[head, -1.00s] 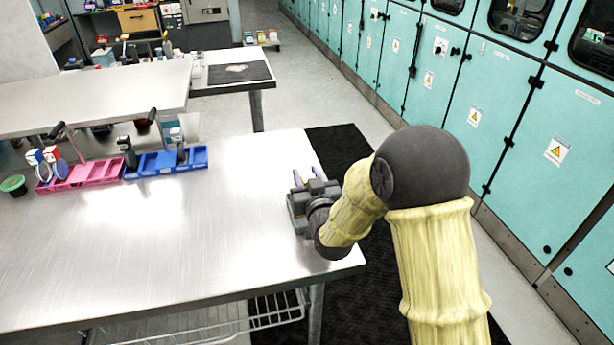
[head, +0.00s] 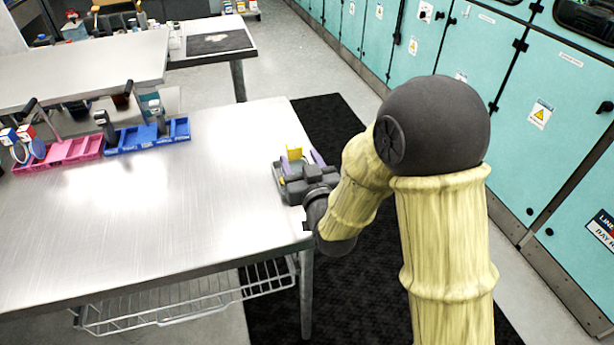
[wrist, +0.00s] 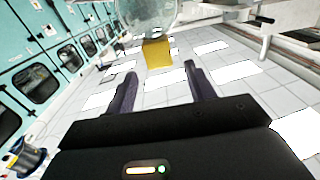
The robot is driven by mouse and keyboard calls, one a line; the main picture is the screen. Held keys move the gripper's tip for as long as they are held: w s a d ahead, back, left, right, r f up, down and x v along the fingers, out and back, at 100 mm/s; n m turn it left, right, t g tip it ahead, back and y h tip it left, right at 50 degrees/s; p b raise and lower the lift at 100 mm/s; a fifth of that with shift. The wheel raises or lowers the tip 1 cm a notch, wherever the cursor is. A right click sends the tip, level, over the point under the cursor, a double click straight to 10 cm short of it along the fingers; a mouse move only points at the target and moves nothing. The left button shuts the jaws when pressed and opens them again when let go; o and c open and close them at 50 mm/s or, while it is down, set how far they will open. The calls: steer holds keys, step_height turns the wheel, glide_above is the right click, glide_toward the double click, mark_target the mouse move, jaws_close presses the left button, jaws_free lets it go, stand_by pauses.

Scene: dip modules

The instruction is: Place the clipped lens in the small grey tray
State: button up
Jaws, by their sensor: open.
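A yellow clip (wrist: 157,54) shows in the wrist view, with a clear rounded glass piece (wrist: 148,18) above it that looks like the lens. The clip lines up with the gap between my fingertips, just past them, and neither finger visibly touches it. Yellow (head: 294,153) also shows at my fingers in the head view; the lens cannot be made out there. My gripper (wrist: 158,76) is open; in the head view it (head: 305,157) is at the metal table's right edge. I cannot make out a small grey tray in either view.
On the metal table (head: 150,225), a pink tray (head: 75,150) with two round items (head: 37,148) and a blue tray (head: 135,140) stand at the back left. The table's middle is clear. A black mat (head: 325,115) and teal cabinets (head: 530,150) lie to the right.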

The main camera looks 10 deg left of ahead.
steer(key=v, duration=0.4)
steer(key=shift+s+d+b, duration=0.2)
steer(key=shift+s+b, duration=0.05)
steer(key=shift+b, duration=0.1)
stand_by(0.4)
steer(key=d+f+g+h, duration=0.1)
steer(key=d, duration=0.1)
steer(key=w+d+f+m+h, duration=0.1)
steer(key=d, duration=0.2)
steer(key=w+d+f+g+h, duration=0.1)
steer(key=d+h, duration=0.1)
steer(key=d, duration=0.1)
steer(key=shift+w+f+m+g, duration=0.1)
steer(key=shift+f+m+g, duration=0.2)
steer(key=shift+f, duration=0.05)
steer(key=s+d+f+m+g+h, duration=0.2)
steer(key=s+d+g, duration=0.3)
steer(key=d, duration=0.5)
steer(key=s+d+f+m+g+h, duration=0.2)
steer(key=s+d+g, duration=0.3)
steer(key=s+d, duration=0.3)
steer(key=shift+s+d+f+m+h, duration=0.35)
steer(key=shift+d+h, duration=0.45)
steer(key=shift+d, duration=0.3)
